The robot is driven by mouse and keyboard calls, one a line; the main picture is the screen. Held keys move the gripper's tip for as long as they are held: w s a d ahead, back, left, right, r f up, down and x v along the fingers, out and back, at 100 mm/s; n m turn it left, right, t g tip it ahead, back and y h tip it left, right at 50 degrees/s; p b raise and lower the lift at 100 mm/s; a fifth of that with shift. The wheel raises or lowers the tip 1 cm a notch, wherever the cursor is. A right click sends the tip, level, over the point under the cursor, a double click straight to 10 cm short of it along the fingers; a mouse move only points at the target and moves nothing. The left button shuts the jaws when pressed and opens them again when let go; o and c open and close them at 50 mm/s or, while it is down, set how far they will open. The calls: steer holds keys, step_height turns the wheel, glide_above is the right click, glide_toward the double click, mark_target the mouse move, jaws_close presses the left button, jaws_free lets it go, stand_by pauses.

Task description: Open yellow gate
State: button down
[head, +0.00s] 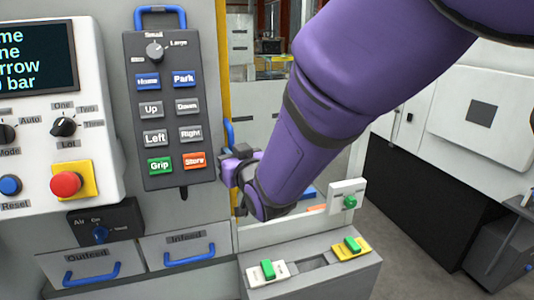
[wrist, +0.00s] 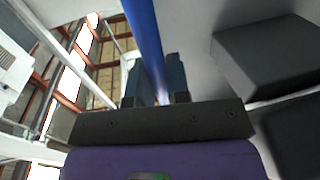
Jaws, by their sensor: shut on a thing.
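The yellow gate (head: 224,70) shows in the head view as a narrow upright yellow strip just right of the button pendant; my arm and the pendant's panel hide much of the area around it. A blue upright handle (head: 229,133) stands at its edge. My gripper (head: 232,165) is at the lower part of this handle. In the wrist view the blue handle bar (wrist: 145,40) runs down between the two dark fingers of my gripper (wrist: 154,85), which are shut on it. I cannot tell whether the gate stands ajar.
Left of the gate hang the pendant (head: 168,110) and a panel with a red emergency button (head: 66,184). Below are two drawers with blue handles. A low ledge with green switches (head: 310,265) stands at the front. A white and black machine (head: 460,130) stands right across open floor.

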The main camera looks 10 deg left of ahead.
steer(key=c, duration=1.1)
jaws_free()
steer(key=v, duration=1.1)
steer(key=shift+w, duration=0.1)
